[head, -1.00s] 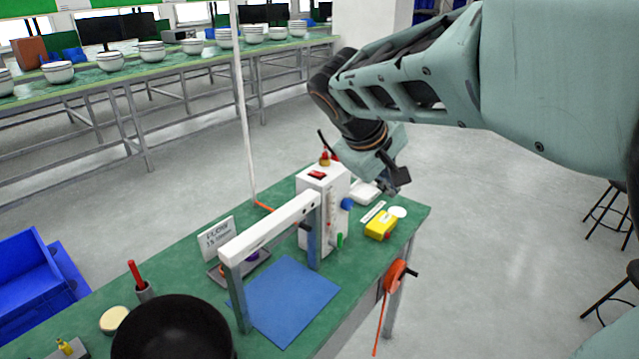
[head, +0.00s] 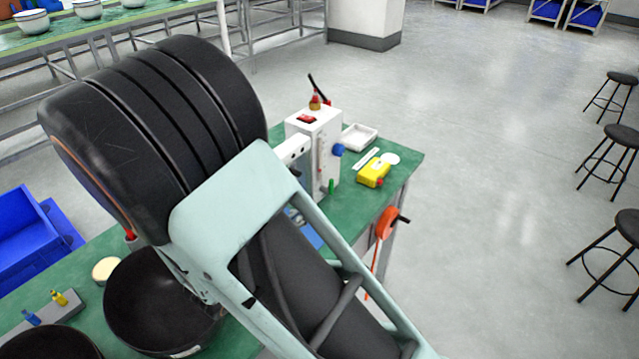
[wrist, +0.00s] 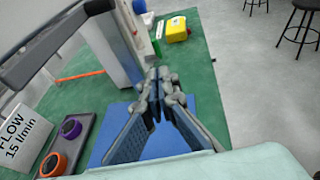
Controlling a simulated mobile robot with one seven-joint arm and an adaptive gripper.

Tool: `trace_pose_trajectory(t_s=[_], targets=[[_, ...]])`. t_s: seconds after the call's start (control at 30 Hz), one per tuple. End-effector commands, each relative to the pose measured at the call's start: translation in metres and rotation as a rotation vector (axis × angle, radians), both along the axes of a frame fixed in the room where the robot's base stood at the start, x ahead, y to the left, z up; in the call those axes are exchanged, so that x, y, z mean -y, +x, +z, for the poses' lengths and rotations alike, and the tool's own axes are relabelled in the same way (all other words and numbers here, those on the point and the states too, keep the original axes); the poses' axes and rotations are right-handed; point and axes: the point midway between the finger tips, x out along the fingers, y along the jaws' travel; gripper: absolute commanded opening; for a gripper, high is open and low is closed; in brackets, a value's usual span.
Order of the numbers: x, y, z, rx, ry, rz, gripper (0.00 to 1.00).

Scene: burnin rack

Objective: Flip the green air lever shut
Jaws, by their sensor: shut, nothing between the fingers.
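A small upright green piece, likely the green air lever (head: 331,186), stands at the lower front of the white box (head: 318,135) on the green bench. It also shows in the wrist view as a green piece (wrist: 159,30), beyond my fingertips. Its exact lever position is too small to tell. My gripper (wrist: 157,78) is shut and empty in the wrist view, above the blue mat (wrist: 165,143) and apart from the green piece. The head view hides my gripper behind my own arm. The white box carries a red switch, a blue knob and a brass-and-red fitting with a black handle.
A yellow box (head: 374,173) and a white tray (head: 360,138) sit right of the white box. An orange reel (head: 387,223) hangs at the bench edge. A flow sign (wrist: 20,138) and a tray with purple and orange rings (wrist: 70,143) are left of my gripper.

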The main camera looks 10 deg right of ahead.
Motion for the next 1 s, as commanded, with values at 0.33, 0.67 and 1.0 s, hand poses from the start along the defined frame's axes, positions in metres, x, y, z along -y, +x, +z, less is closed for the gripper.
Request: trace_pose_trajectory(t_s=[0.33,0.67,1.0], targets=[[-0.004,-0.002,-0.006,-0.015,-0.027,0.032,0.0],[0.009,0.016,-0.013,-0.016,-0.029,0.026,0.0],[0.048,0.073,-0.034,-0.015,-0.027,0.024,0.0]])
